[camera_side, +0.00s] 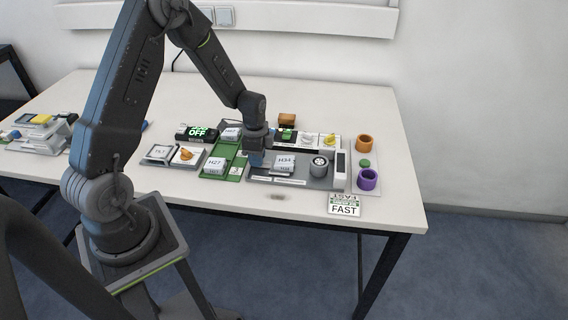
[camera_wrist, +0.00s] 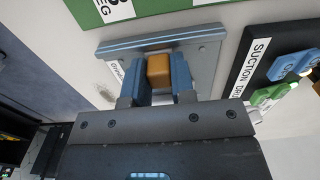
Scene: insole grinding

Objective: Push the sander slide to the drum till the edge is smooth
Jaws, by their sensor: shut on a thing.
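My gripper (camera_side: 256,158) is low over the left end of the grey sander base (camera_side: 262,178), beside the pale block marked H34 (camera_side: 284,160). In the wrist view, my gripper's two blue fingers (camera_wrist: 160,75) are shut on a brown block (camera_wrist: 159,67), one finger on each side. It stands over a light grey plate (camera_wrist: 208,52) with a partly hidden label. The dark round drum (camera_side: 319,166) stands to the right of the H34 block, with a pale patterned top. The side view hides the gripped block behind the fingers. The insole edge is too small to judge.
A green board with the H27 block (camera_side: 216,163) lies left of the base. Orange (camera_side: 365,143) and purple (camera_side: 368,179) cups stand at the right. A FAST sign (camera_side: 344,210) is at the front edge. A black suction panel (camera_wrist: 262,62) lies right in the wrist view.

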